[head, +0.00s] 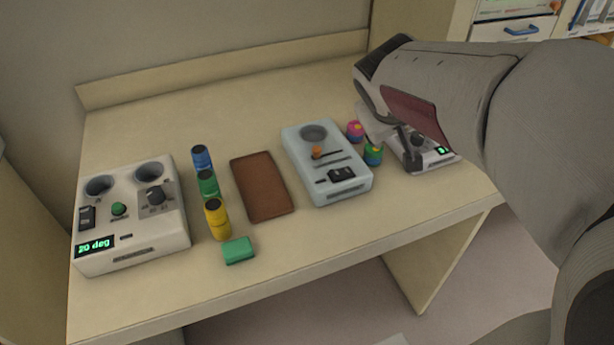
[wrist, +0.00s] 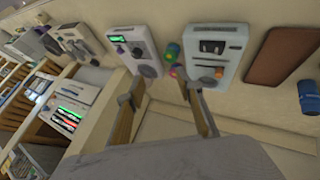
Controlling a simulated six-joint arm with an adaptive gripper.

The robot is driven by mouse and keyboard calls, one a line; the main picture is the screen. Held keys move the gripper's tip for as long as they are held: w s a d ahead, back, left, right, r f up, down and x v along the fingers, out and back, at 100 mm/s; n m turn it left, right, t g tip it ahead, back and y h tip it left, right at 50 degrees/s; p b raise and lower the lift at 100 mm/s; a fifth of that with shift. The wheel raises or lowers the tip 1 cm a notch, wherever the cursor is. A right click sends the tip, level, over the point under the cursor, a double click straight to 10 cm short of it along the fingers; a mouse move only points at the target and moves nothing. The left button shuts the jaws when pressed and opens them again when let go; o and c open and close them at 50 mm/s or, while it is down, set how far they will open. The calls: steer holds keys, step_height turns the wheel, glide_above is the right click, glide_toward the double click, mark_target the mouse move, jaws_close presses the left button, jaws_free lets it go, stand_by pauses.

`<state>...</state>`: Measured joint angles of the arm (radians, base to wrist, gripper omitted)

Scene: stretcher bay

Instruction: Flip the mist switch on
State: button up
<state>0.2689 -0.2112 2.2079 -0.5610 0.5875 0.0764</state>
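A pale blue unit (head: 328,186) stands right of centre on the table, with a round well, an orange slider knob (head: 316,151) and a black rocker switch (head: 342,174). It also shows in the wrist view (wrist: 230,39), where its rocker switch (wrist: 212,46) is visible. No readable label marks any switch as mist, and I cannot tell the rocker's setting. My gripper (wrist: 159,93) is open and empty, its fingers apart. In the head view it hangs over the small right-hand unit (head: 433,163), to the right of the pale blue unit, partly hiding that small unit.
A larger white unit (head: 145,238) reading "20 deg" has a rocker switch (head: 87,217), a knob and a green button. Blue, green and yellow bottles, a green block (head: 238,250) and a brown pad (head: 262,187) lie between. Small pink and green vials (head: 373,154) stand near my gripper.

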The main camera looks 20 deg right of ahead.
steer(key=s+a+f+y, duration=0.2)
steer(key=s+a+y, duration=0.3)
steer(key=s+a, duration=1.1)
steer(key=shift+s+a+f, duration=0.35)
steer(key=shift+s+a, duration=0.05)
steer(key=shift+a, duration=0.95)
steer(key=shift+d+m, duration=0.1)
steer(key=shift+m, duration=0.2)
